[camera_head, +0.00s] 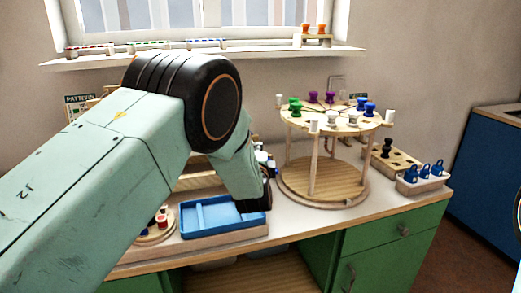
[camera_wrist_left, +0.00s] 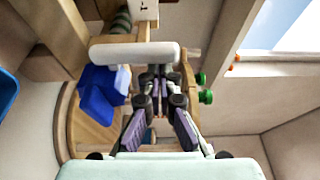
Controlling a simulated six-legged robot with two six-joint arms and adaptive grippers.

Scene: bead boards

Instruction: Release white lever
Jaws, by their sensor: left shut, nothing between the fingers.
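A white lever (camera_wrist_left: 133,53), a rounded bar lying crosswise, shows in the left wrist view just beyond my left fingertips. A pale upright piece with a dark mark stands behind it. My left gripper (camera_wrist_left: 162,78) is shut and empty, its tips close to the lever's right part; I cannot tell if they touch it. In the head view the left gripper (camera_head: 264,186) points down behind the blue tray, mostly hidden by my own wrist. The lever cannot be made out there.
A blue tray (camera_head: 192,218) lies in front of the gripper. A round two-tier wooden stand (camera_head: 290,184) with coloured pegs is to the right. Blue blocks (camera_wrist_left: 104,88) sit left of the fingers in the wrist view.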

